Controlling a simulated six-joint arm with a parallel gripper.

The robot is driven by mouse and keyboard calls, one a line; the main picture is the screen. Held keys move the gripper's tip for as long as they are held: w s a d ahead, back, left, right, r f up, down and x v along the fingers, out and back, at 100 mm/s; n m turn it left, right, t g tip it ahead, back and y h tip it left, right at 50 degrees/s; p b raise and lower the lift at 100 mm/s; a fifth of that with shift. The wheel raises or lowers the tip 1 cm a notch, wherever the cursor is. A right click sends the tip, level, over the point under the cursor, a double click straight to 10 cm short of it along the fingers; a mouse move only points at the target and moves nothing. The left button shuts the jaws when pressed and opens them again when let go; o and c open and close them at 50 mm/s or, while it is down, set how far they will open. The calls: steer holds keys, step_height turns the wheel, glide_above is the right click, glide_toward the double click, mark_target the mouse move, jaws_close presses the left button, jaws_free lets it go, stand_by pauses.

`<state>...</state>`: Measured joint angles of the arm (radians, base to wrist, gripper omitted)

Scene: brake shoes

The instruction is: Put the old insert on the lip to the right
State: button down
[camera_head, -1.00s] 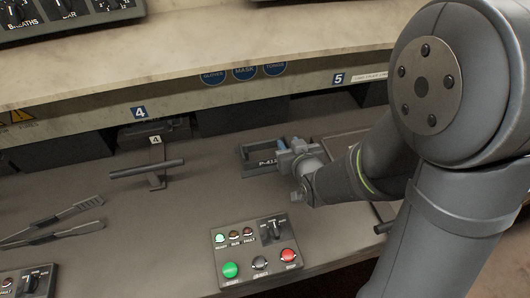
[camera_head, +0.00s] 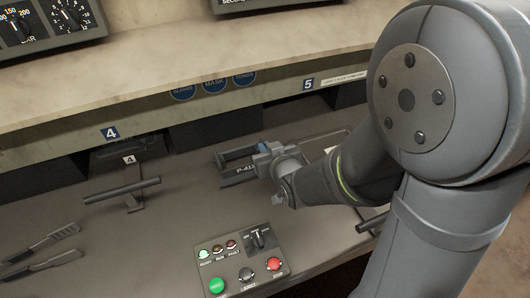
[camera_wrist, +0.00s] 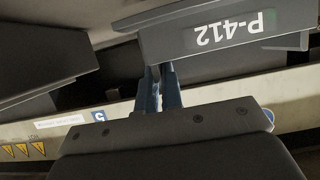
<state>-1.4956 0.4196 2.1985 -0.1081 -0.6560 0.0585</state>
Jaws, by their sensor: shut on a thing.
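A grey, frame-shaped shoe holder marked P-412 (camera_head: 240,171) lies on the bench in the head view, with a dark gap inside it. Its lettered face (camera_wrist: 225,32) appears upside down in the wrist view. My gripper (camera_head: 265,149) is at the holder's right end. Its narrow blue-grey fingers (camera_wrist: 162,85) are close together and reach up to the holder's edge. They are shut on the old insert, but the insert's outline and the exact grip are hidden. A flat panel with a thin raised edge (camera_head: 330,137) lies to the right, partly behind my arm.
A control box (camera_head: 240,258) with buttons sits in front of my gripper. A T-shaped handle (camera_head: 125,190) and tongs (camera_head: 45,250) lie to the left. A shelf edge with signs (camera_head: 215,85) overhangs the back. Bench around the handle is clear.

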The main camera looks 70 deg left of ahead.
steer(key=w+d+r, duration=0.6)
steer(key=w+r, duration=0.3)
steer(key=shift+w+d, duration=0.2)
steer(key=shift+d, duration=0.2)
steer(key=shift+w+r, duration=0.1)
